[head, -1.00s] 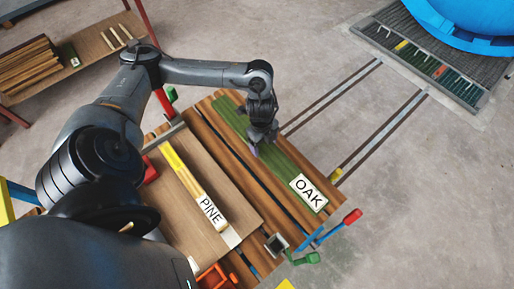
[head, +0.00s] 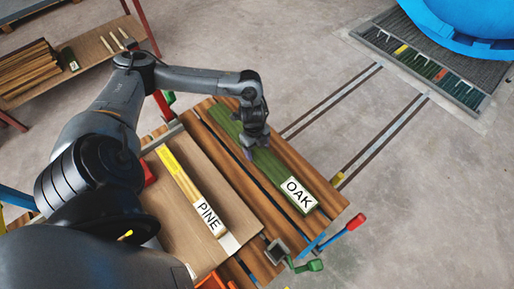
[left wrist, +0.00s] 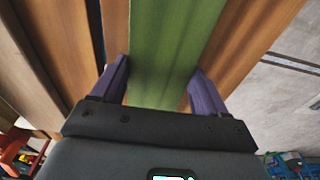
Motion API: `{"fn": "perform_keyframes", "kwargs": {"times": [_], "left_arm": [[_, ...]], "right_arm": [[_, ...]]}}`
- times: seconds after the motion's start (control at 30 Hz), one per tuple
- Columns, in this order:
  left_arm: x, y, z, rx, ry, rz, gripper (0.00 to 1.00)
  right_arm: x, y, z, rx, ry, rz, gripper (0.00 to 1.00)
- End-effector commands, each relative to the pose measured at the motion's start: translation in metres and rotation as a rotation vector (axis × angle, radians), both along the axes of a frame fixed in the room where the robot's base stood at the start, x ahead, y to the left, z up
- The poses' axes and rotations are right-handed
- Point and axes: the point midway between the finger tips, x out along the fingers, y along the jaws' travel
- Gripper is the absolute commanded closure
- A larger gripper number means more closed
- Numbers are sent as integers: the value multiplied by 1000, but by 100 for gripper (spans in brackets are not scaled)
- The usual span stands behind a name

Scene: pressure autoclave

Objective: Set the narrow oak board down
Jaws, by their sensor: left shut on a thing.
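The narrow oak board (head: 268,164) is green on top, with a white OAK label at its near right end. It lies along the slatted wooden top (head: 322,192), roughly parallel to the slats. I cannot tell whether it touches them or hangs just above. My left gripper (head: 249,151) points down at the board's middle, shut on it. In the left wrist view, the purple fingers of the gripper (left wrist: 160,88) stand on both sides of the green board (left wrist: 165,45). My right gripper is not in view.
A yellow-topped PINE board (head: 180,172) lies left of the oak board on a flat brown panel (head: 158,200). Red (head: 355,221) and green (head: 310,265) handles stick out at the near end. A shelf with stacked boards (head: 30,75) stands at upper left. Floor rails run to the upper right.

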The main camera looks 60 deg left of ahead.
Motion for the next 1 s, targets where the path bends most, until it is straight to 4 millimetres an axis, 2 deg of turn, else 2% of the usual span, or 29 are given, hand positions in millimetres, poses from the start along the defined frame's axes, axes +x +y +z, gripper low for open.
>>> {"fn": "perform_keyframes", "kwargs": {"times": [0.27, 0.3, 0.43, 0.47, 0.77, 0.87, 1.0], "left_arm": [[1, 0, -1, -1, -2, 0, 90], [0, 0, -2, 0, 0, 0, 23], [0, 0, -2, 0, 0, 0, 3], [0, 0, -2, 0, 0, 0, 0], [0, 0, 0, 0, -1, 0, 0], [1, 0, 6, 0, -2, -1, 0], [0, 3, 24, 1, -3, -2, 0]], "right_arm": [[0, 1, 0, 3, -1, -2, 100], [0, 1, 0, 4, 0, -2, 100], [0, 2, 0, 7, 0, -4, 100], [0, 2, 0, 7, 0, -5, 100], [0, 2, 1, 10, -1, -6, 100], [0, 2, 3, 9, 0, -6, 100], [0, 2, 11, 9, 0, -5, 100]]}}
